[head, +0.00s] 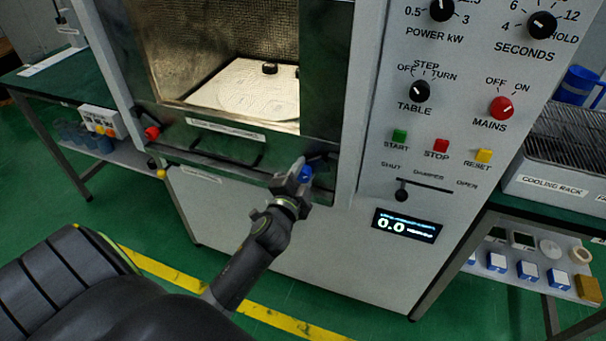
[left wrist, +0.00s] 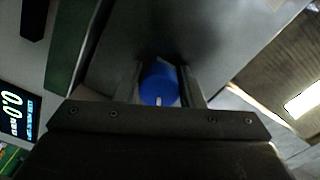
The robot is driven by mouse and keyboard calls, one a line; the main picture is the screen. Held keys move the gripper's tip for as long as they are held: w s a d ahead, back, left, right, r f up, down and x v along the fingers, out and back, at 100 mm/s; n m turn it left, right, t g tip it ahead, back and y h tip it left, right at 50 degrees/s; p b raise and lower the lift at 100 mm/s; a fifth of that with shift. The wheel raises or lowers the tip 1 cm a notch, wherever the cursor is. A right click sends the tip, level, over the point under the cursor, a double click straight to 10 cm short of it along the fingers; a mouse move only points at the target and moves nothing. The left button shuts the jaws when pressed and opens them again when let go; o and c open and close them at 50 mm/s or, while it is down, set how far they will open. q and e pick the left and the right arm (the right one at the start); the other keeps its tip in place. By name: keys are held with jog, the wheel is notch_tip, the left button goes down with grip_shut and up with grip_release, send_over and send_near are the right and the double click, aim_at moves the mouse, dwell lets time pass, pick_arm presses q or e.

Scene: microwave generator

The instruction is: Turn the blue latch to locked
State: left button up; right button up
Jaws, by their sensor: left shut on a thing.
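The blue latch (head: 306,173) sits on the front of the microwave generator, at the lower right of the chamber opening. My left gripper (head: 296,176) is at the latch and shut on it. In the left wrist view the round blue latch (left wrist: 159,84) lies between the two fingers of the gripper (left wrist: 160,90), with a small white mark at its lower edge. In the head view the gripper hides part of the latch, and its lock labels cannot be read. My right gripper is not in view.
The lit chamber holds a round plate (head: 258,92). The control panel, with a red mains knob (head: 501,107), a damper slider (head: 402,195) and a display (head: 407,225) reading 0.0, is to the right. A cooling rack (head: 560,150) stands farther right.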

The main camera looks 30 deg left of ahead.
pick_arm(q)
jog(key=shift+f, duration=0.2)
jog(key=o, duration=1)
jog(key=shift+r, duration=0.15)
jog(key=shift+s, duration=0.1)
jog(key=v, duration=1.7)
jog(key=shift+s+d, duration=0.1)
jog(key=shift+d, duration=0.05)
